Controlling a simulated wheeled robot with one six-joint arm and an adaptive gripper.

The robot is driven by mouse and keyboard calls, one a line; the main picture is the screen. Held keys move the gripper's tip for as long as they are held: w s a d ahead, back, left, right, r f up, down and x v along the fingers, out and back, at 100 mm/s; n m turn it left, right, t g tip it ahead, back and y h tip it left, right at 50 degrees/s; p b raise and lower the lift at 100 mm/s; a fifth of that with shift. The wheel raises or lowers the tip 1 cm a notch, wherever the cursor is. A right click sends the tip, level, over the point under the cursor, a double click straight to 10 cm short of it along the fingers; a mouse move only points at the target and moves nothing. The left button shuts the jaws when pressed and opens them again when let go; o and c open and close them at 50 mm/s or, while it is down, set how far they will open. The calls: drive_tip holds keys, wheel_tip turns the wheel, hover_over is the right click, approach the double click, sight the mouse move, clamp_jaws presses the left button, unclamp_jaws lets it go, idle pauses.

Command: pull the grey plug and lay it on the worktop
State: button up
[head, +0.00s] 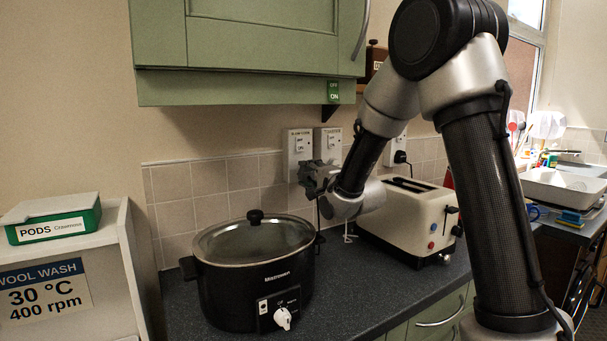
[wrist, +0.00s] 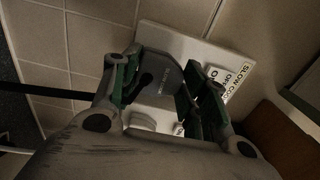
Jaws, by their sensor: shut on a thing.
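My gripper (head: 315,178) is at the wall, just below the socket labelled slow cooker (head: 299,147). In the wrist view its green-padded fingers (wrist: 163,88) are closed around the dark grey plug (wrist: 166,78). The plug is in front of the white socket plate (wrist: 192,45); I cannot tell whether its pins are still in. In the head view the gripper hides most of the plug. A dark cord hangs below the gripper. The dark speckled worktop (head: 352,292) lies beneath, with bare room in front of the toaster.
A black slow cooker (head: 255,280) stands left of my gripper. A cream toaster (head: 408,215) stands to the right, below a black plug (head: 400,157) in another socket. A green cupboard (head: 250,45) overhangs the sockets. A white dish tub (head: 565,188) is at far right.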

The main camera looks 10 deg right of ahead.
sight(310, 174)
drive_tip(key=shift+v, duration=1.95)
drive_tip(key=shift+s, duration=0.1)
